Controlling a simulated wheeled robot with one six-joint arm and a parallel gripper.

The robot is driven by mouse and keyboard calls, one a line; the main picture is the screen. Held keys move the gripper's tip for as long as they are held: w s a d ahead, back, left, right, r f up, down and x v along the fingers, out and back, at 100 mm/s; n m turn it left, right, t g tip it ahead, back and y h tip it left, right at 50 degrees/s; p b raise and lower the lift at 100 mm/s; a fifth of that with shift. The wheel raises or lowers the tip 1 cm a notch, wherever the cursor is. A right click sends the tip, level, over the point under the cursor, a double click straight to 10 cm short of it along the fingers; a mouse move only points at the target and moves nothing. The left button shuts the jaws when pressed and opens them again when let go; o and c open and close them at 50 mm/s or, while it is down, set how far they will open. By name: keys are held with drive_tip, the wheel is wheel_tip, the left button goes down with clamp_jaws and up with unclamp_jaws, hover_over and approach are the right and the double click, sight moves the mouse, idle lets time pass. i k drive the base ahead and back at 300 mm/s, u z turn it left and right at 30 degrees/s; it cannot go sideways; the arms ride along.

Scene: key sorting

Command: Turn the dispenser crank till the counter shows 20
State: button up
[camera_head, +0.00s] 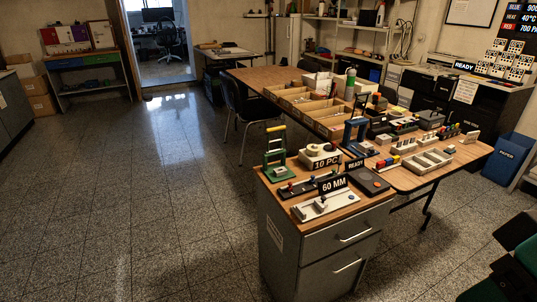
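A small white device with a round top (318,153) stands on the near cabinet's wooden top, and it may be the dispenser. A black sign reading "10 PC" (327,163) stands in front of it. I cannot make out a crank for certain at this size. No display reading 20 is legible. A green frame-like press with a yellow bar (275,150) stands to its left.
The grey drawer cabinet (318,248) also holds a "60 MM" sign (334,183), a pale fixture (322,207) and a dark pad (368,180). A crowded wooden table (415,182) adjoins it behind. The tiled floor (150,210) to the left is clear.

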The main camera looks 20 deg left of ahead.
sight(329, 148)
drive_tip(key=u, duration=0.35)
drive_tip(key=i, duration=1.55)
drive_tip(key=z, duration=0.05)
